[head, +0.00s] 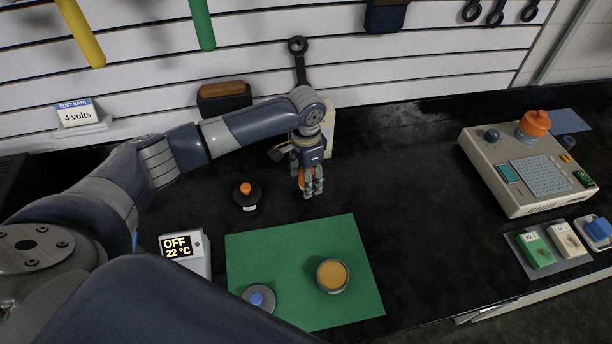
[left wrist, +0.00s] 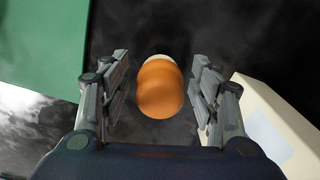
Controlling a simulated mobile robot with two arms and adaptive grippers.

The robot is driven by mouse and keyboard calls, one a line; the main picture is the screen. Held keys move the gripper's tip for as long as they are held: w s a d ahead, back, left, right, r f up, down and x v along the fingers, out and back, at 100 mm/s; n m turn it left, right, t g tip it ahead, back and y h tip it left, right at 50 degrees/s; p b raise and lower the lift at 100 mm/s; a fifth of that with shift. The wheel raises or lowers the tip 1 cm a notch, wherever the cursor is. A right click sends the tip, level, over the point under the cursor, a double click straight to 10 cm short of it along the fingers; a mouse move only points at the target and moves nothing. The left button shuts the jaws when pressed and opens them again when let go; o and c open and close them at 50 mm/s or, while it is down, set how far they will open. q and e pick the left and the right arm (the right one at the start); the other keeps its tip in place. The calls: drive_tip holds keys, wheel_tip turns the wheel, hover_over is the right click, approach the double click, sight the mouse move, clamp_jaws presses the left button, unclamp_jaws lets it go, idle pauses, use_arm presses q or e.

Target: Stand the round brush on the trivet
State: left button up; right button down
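My left gripper (head: 308,190) points down over the black bench behind the green mat. Its fingers are spread on both sides of an orange rounded thing (left wrist: 160,88) with a pale edge, probably the round brush's handle. Gaps show between it and both fingers in the left wrist view. In the head view, the orange thing (head: 301,180) is partly hidden by the fingers. A round grey-rimmed piece with a tan top (head: 332,276) sits on the green mat (head: 290,240); it may be the trivet, but I cannot tell. My right gripper is not in view.
A cream block (head: 329,130) stands close beside the left gripper. A black round thing with an orange knob (head: 246,194) is to its left. A blue-topped disc (head: 259,298) lies on the mat, near a temperature display (head: 184,250). A beige machine (head: 525,170) is at right.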

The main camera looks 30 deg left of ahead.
use_arm(q)
drive_tip(key=shift+r, duration=0.1)
wheel_tip(320, 180, up, 11)
drive_tip(key=shift+f+b, duration=0.1)
drive_tip(key=shift+b, duration=0.95)
drive_tip(key=shift+r, duration=0.65)
